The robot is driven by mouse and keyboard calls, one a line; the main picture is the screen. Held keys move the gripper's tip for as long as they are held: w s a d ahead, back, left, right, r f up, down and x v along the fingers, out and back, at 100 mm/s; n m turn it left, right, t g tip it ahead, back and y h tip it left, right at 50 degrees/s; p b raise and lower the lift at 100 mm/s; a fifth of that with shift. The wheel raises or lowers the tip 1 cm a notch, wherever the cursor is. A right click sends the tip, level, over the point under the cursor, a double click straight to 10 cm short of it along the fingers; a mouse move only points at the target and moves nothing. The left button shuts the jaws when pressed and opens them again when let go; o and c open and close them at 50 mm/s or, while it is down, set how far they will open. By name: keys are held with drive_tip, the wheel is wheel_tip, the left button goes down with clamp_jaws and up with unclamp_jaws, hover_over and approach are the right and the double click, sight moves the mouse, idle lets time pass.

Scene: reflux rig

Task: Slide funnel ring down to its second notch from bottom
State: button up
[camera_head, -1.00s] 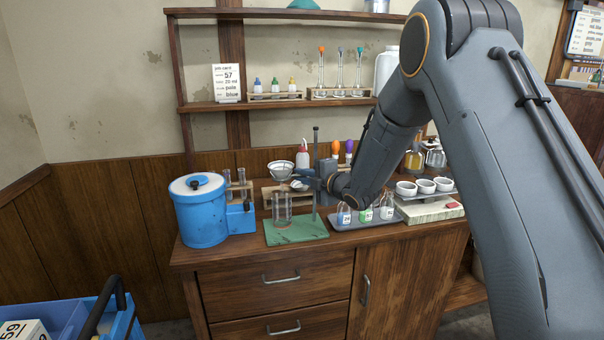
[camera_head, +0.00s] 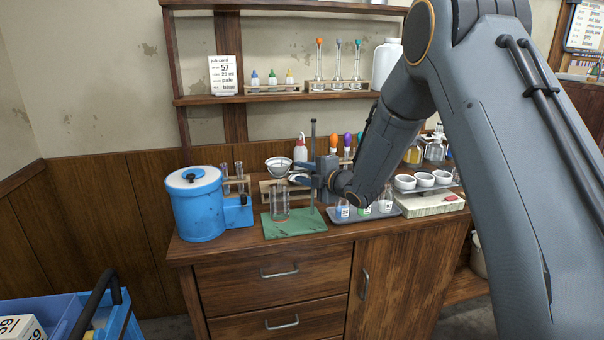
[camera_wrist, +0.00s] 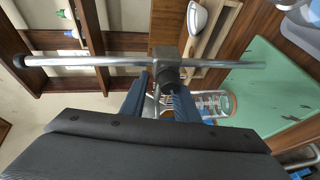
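The stand has a green base (camera_head: 296,226) and an upright metal rod (camera_head: 313,135), which crosses the wrist view lengthwise (camera_wrist: 95,61). A pale funnel (camera_head: 278,165) sits to the left of the rod, above a clear glass vessel (camera_head: 279,205); the vessel also shows in the wrist view (camera_wrist: 214,104). A grey clamp block with a dark knob (camera_wrist: 166,62) is on the rod. My gripper (camera_head: 300,175) is at the rod at funnel height. In the wrist view its blue fingers (camera_wrist: 160,82) stand apart around the knob area. The notches cannot be made out.
A blue canister (camera_head: 197,203) stands left of the stand. A tray of labelled bottles (camera_head: 373,214) is close on the right, with white bowls (camera_head: 424,179) beyond. A white wash bottle (camera_head: 300,150) and a wooden rack are behind. A shelf (camera_head: 270,97) hangs above.

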drive_tip(key=b+v, duration=0.1)
drive_tip(key=v, duration=0.6)
drive_tip(key=shift+w+b, duration=0.2)
drive_tip(key=shift+b, duration=0.1)
drive_tip(key=shift+d, duration=0.15)
drive_tip(key=s+d+f+m+g+h, duration=0.2)
drive_tip(key=s+d+f+m+h, duration=0.25)
drive_tip(key=s+d+m, duration=0.35)
drive_tip(key=s+d+f+m+g+h, duration=0.3)
drive_tip(key=s+d+f+m+h, duration=0.15)
drive_tip(key=s+d+m, duration=0.3)
drive_tip(key=s+d+f+m+g, duration=0.1)
drive_tip(key=s+m+g, duration=0.2)
drive_tip(key=s, duration=0.8)
drive_tip(key=s+d+f+m+g+h, duration=0.1)
drive_tip(key=s+m, duration=0.5)
drive_tip(key=s, duration=0.6)
drive_tip(key=d+f+g, duration=0.1)
drive_tip(key=g, duration=0.1)
drive_tip(key=shift+s+g, duration=0.15)
drive_tip(key=shift+g, duration=0.25)
